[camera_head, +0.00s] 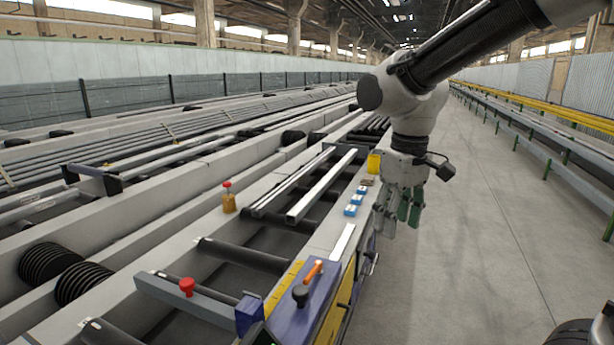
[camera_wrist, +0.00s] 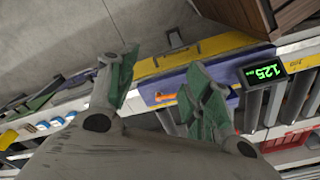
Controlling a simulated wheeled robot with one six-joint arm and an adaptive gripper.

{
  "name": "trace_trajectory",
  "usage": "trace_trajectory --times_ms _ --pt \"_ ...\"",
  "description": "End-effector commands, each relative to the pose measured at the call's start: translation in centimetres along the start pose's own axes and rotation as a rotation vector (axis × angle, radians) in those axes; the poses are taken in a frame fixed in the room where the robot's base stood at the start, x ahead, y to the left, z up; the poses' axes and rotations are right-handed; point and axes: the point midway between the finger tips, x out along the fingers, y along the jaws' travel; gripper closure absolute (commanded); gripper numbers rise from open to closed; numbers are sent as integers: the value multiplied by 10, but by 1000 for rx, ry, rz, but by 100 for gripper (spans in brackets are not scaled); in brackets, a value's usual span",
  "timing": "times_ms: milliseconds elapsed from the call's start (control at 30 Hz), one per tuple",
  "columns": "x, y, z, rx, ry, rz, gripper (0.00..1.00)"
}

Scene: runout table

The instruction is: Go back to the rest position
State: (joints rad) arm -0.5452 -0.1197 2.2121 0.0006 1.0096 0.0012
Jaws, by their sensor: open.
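My gripper (camera_head: 400,208) hangs from my arm at the right side of the runout table (camera_head: 341,205), pointing down beside the table edge. In the wrist view my gripper (camera_wrist: 160,90) shows its green-padded fingers spread apart with nothing between them. An orange-handled tool (camera_head: 313,271) lies on the blue panel (camera_head: 325,290) at the near end of the table. In the wrist view the orange handle (camera_wrist: 165,97) shows between the fingers, some way beyond them.
Two metal bars (camera_head: 322,185) lie across rollers. A display (camera_wrist: 265,72) reads 125.

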Motion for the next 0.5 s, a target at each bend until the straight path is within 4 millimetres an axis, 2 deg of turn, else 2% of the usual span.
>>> trace_trajectory --times_ms 33,100,300,400,500 --pt "-4 15 25 49 25 2 50" --pt "-7 32 58 112 55 7 50" --pt "-12 64 146 298 152 33 50" --pt "-17 74 176 384 210 55 50" --pt "-31 83 193 456 281 82 50"
